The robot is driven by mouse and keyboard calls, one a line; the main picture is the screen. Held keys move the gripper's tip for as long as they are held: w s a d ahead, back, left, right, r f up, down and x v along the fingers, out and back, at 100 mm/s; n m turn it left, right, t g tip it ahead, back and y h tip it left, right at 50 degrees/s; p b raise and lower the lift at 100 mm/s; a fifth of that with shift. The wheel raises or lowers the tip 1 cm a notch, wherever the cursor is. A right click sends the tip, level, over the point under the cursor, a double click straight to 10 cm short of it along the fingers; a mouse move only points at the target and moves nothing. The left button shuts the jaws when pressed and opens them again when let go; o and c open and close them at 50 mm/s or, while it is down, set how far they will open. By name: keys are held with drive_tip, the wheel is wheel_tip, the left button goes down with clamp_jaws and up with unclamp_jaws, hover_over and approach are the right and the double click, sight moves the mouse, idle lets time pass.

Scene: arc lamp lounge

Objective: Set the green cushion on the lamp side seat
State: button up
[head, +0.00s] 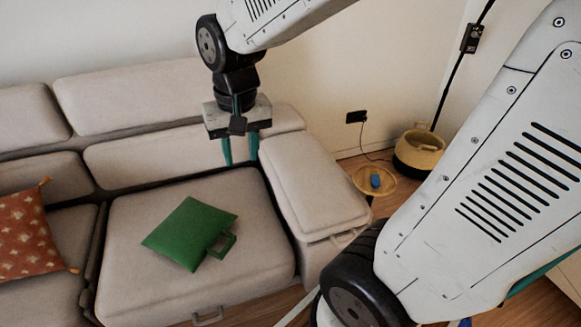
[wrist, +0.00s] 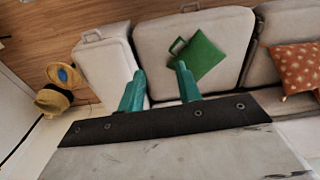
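The green cushion (head: 189,232) lies flat on the right-hand seat (head: 262,262) of the sofa, the seat nearest the lamp pole. A green handle loop on the cushion points to the right. The cushion also shows in the wrist view (wrist: 203,57), beyond my fingertips. My gripper (head: 240,160) hangs above the back part of this seat, up and to the right of the cushion in the head view. Its two teal fingers are apart with nothing between them, and they are clear of the cushion. In the wrist view my gripper (wrist: 160,72) is also empty.
An orange patterned cushion (head: 29,231) lies on the seat to the left. The padded armrest (head: 315,185) borders the seat on the right. Beyond it stand a small round table (head: 366,186) with a blue object, a yellow-and-black basket (head: 420,150) and a black lamp pole (head: 450,85).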

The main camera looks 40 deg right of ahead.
drive_tip(key=s+r+n, duration=0.3)
drive_tip(key=s, duration=1.1)
drive_tip(key=shift+r+n, duration=0.3)
drive_tip(key=shift+r, duration=0.1)
